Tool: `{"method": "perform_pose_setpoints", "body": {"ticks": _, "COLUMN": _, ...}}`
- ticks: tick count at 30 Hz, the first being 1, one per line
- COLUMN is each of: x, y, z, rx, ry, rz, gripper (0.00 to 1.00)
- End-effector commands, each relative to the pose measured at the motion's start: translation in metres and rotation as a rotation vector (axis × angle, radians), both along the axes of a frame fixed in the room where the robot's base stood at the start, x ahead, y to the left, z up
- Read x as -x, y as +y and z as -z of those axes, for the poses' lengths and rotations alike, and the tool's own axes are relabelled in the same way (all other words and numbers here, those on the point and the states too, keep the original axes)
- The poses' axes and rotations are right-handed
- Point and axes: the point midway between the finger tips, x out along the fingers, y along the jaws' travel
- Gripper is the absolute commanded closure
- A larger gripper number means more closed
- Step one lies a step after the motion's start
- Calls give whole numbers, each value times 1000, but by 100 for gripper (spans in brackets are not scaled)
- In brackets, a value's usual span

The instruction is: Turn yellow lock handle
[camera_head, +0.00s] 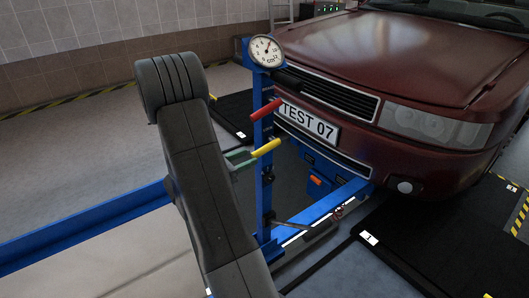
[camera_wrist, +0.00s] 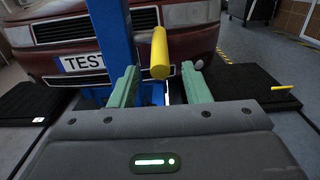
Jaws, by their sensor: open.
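The yellow lock handle (camera_head: 266,147) sticks out from the blue upright post (camera_head: 263,190) of the jack, below a red handle (camera_head: 266,109). In the wrist view the yellow handle (camera_wrist: 159,52) points toward me, centred between the fingers, its near end around fingertip height in the picture. My gripper (camera_wrist: 161,70) is open, with one green finger on each side of the handle; no contact shows. In the head view my gripper (camera_head: 241,157) is just left of the handle, partly hidden behind my own arm.
A dark red car (camera_head: 420,55) stands right behind the post, with the plate "TEST 07" (camera_head: 307,123). A round gauge (camera_head: 266,51) tops the post. A blue beam (camera_head: 85,224) runs across the floor at left. Black platforms (camera_head: 440,255) lie beside the jack.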

Motion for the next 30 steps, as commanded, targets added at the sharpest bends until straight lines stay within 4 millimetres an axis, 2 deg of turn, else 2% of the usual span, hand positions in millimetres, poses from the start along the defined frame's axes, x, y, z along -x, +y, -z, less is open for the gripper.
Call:
{"method": "perform_pose_setpoints", "body": {"ticks": 6, "x": -22, "y": -32, "z": 1, "rx": -1, "ry": -2, "rz": 5, "gripper": 57}}
{"method": "perform_pose_setpoints", "body": {"ticks": 12, "x": -38, "y": -54, "z": 1, "rx": -1, "ry": -1, "rz": 3, "gripper": 57}}
{"method": "perform_pose_setpoints", "body": {"ticks": 18, "x": -46, "y": -63, "z": 0, "rx": 0, "ry": 0, "rz": 1, "gripper": 57}}
{"method": "perform_pose_setpoints", "body": {"ticks": 27, "x": -47, "y": -64, "z": 0, "rx": 0, "ry": 0, "rz": -1, "gripper": 57}}
{"method": "perform_pose_setpoints", "body": {"ticks": 30, "x": -47, "y": -64, "z": 0, "rx": 0, "ry": 0, "rz": -1, "gripper": 77}}
